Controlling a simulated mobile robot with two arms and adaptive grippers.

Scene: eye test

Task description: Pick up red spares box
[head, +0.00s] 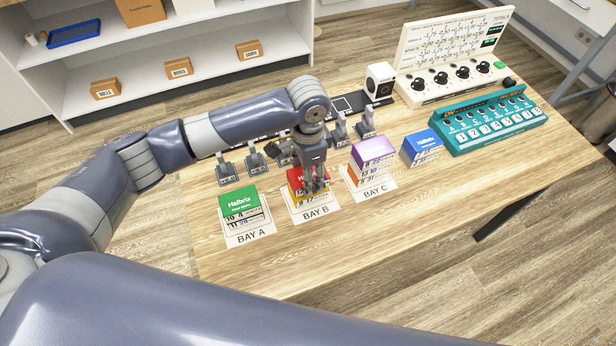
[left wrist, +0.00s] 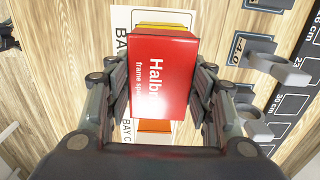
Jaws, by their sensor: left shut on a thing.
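The red spares box (head: 296,173), marked Halbrix, is at the bay B card (head: 317,212), above a yellow box (head: 300,201). My left gripper (head: 316,184) reaches down over it and partly hides it in the head view. In the left wrist view the red box (left wrist: 165,75) lies between the two fingers of my left gripper (left wrist: 155,98), which is shut on it. Yellow and orange edges show beyond and below it there. I cannot tell whether the red box still touches the box under it. My right gripper is not in view.
A green-topped box (head: 239,203) stands in bay A, a purple box (head: 374,150) tops the bay C stack, and a blue box (head: 422,146) stands further right. Grey hooked pieces (head: 227,168) line the back. A teal panel (head: 490,124) stands right. The table front (head: 380,230) is clear.

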